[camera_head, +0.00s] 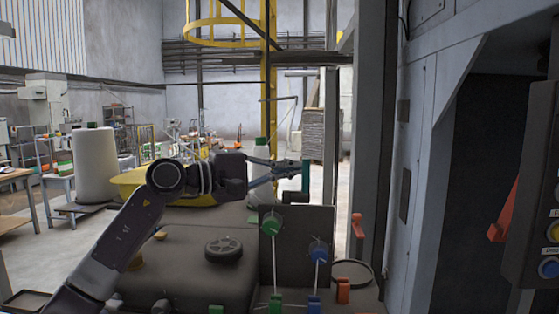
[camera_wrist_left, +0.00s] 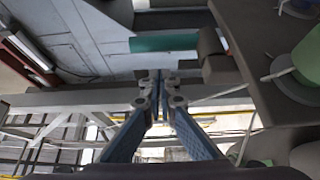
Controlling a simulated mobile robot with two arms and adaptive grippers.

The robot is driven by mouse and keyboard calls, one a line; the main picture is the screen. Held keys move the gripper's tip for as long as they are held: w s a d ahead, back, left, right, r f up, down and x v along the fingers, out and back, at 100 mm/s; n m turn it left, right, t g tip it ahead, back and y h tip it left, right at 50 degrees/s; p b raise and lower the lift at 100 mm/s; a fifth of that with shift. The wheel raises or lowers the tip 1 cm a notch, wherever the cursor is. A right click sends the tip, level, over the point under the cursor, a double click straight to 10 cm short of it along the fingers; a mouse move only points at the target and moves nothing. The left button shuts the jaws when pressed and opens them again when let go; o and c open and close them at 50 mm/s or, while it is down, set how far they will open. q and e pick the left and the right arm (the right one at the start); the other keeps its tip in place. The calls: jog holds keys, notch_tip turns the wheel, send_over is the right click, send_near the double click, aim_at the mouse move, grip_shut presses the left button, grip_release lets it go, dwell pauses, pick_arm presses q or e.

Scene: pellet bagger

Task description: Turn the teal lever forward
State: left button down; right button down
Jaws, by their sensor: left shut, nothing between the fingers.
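The teal lever (camera_head: 306,178) stands upright on a dark block (camera_head: 295,197) above the top edge of a dark panel. In the left wrist view the teal lever (camera_wrist_left: 165,43) lies across the upper middle, its right end at a grey-brown block (camera_wrist_left: 213,45). My left gripper (camera_head: 297,168) reaches in from the left with its fingertips close to the lever; the head view does not settle whether they touch. In the left wrist view my left gripper (camera_wrist_left: 159,88) has its fingers shut with nothing between them, and the lever shows beyond the tips. My right gripper is not in view.
The dark panel (camera_head: 294,245) below carries a green knob (camera_head: 272,224) and a blue knob (camera_head: 318,252). A grey post (camera_head: 370,130) and a machine wall stand to the right. A red handle (camera_head: 503,210) is at far right. A black round knob (camera_head: 223,249) sits below my left arm.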

pick_arm(q)
jog(key=s, duration=0.2)
jog(key=shift+s+p, duration=0.35)
jog(key=shift+p, duration=0.05)
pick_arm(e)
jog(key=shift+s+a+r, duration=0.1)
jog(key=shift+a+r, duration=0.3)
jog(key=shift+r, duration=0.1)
